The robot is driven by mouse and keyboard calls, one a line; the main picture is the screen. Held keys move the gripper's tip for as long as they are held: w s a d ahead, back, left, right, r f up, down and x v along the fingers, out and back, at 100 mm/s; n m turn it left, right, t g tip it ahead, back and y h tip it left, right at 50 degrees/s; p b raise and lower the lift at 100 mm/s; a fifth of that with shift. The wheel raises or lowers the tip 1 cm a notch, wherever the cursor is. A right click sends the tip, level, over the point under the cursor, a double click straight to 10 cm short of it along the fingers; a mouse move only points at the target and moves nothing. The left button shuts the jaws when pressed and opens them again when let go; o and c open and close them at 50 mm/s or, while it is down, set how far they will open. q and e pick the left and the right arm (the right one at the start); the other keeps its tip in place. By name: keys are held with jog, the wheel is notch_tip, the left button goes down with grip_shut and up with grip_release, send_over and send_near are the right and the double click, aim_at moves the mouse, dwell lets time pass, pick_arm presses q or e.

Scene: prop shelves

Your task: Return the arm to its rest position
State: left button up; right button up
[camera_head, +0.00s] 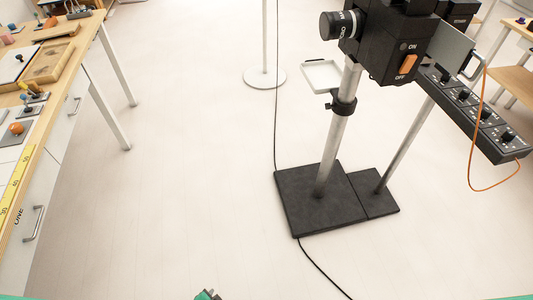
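My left gripper (207,295) shows only as a small dark and green tip at the bottom edge, left of the middle. It is over the bare floor, apart from the table and the stand. Most of it is cut off by the frame, so I cannot tell whether it is open or shut or holds anything. My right gripper is not in view. Thin green slivers show at the bottom left and bottom right corners.
A black device with an orange ON/OFF switch (407,65) stands on poles with dark base plates (325,212). A control box (480,122) hangs at right. A cluttered table (62,62) runs along the left. Cables trail down. The pale floor between is clear.

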pick_arm(q)
jog(key=s+a+f+n+g+p, duration=0.1)
jog(key=s+a+f+n+g, duration=0.1)
jog(key=s, duration=0.5)
jog(key=s+a+f+n+g+p, duration=0.2)
jog(key=s, duration=0.6)
jog(key=s+a+f+n+g+p, duration=0.1)
jog(key=s+a+f+n+p, duration=0.1)
jog(key=s, duration=0.6)
jog(key=shift+a+f+n+g, duration=0.25)
jog(key=shift+a+n+g, duration=0.2)
jog(key=shift+n, duration=0.15)
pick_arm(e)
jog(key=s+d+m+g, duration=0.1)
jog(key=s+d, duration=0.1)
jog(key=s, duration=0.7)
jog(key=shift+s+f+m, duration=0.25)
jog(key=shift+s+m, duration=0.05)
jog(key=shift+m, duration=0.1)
